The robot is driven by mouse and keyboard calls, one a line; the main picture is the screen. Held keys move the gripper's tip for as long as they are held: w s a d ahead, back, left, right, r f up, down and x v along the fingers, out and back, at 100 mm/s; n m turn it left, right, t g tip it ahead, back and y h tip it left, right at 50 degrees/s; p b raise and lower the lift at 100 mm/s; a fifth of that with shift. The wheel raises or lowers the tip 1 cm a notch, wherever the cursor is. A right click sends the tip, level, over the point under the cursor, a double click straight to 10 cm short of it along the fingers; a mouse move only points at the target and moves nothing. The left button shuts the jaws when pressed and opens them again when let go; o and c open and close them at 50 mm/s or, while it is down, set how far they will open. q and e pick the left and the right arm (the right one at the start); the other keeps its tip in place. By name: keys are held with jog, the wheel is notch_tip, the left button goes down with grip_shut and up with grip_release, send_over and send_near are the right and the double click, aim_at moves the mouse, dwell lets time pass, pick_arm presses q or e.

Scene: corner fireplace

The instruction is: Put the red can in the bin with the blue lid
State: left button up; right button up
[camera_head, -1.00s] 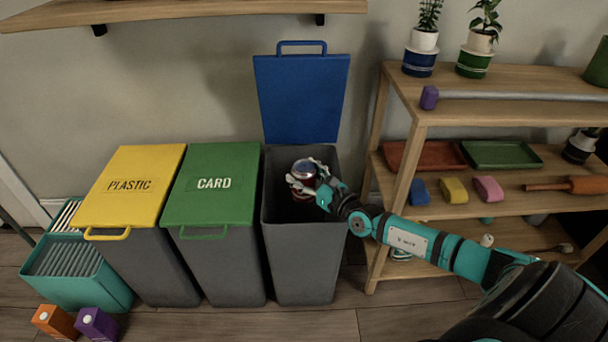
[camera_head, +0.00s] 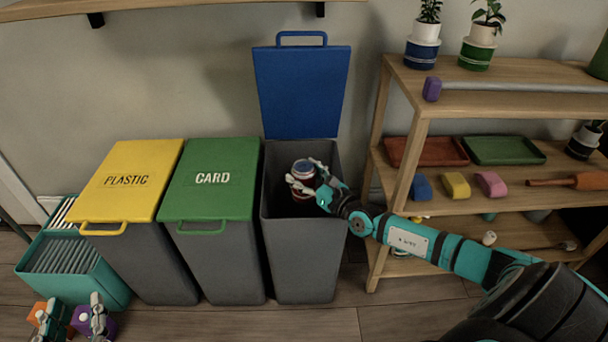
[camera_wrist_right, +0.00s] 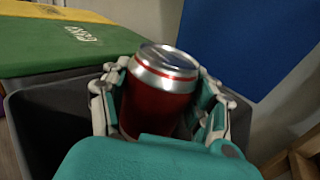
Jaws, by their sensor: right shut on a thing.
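The red can (camera_head: 304,169) with a silver top is held upright in my right gripper (camera_head: 302,184), over the open mouth of the grey bin (camera_head: 305,262) with the raised blue lid (camera_head: 300,92). In the right wrist view the can (camera_wrist_right: 158,100) sits between the fingers of my right gripper (camera_wrist_right: 160,98), which are closed on its sides. Its lower end is hidden by the gripper there. My left gripper (camera_head: 70,315) shows at the bottom left, its two fingers apart with nothing between them that I can see being held.
Bins with a yellow lid (camera_head: 131,180) and a green lid (camera_head: 212,178) stand closed to the left. A teal crate (camera_head: 73,270) and orange and purple boxes (camera_head: 80,318) are at far left. A wooden shelf (camera_head: 455,198) stands close on the right.

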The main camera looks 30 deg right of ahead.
jog(key=o, duration=0.9)
jog(key=shift+s+d, duration=0.1)
jog(key=shift+s, duration=0.45)
jog(key=s, duration=0.3)
jog(key=s+d, duration=0.1)
jog(key=s, duration=0.6)
jog(key=shift+s+d, duration=0.3)
jog(key=shift+s, duration=0.1)
